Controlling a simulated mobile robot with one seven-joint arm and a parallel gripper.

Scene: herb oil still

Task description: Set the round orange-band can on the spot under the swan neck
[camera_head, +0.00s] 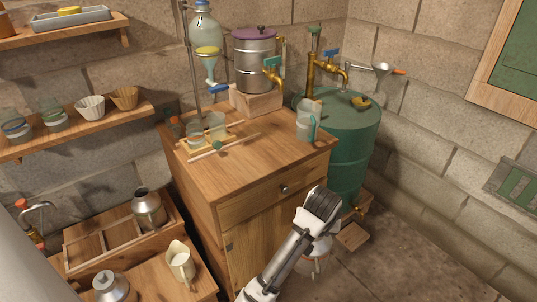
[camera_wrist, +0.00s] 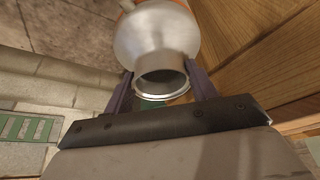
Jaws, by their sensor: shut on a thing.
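My gripper (camera_wrist: 160,90) is shut on the neck of a round metal can (camera_wrist: 155,35). An orange band shows at the top edge of the wrist view. In the head view my gripper (camera_head: 318,208) is in front of the wooden cabinet, and the can (camera_head: 313,262) hangs below it, partly hidden by my arm. A curved grey metal pipe with a red top (camera_head: 38,207) stands at the far left. A brass tap with a curved spout (camera_head: 325,67) is on the green drum (camera_head: 345,140). I cannot tell which is the swan neck; no marked spot is clear.
The wooden cabinet (camera_head: 250,157) bears a glass jug (camera_head: 305,120), glass beakers and a steel pot (camera_head: 254,62).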

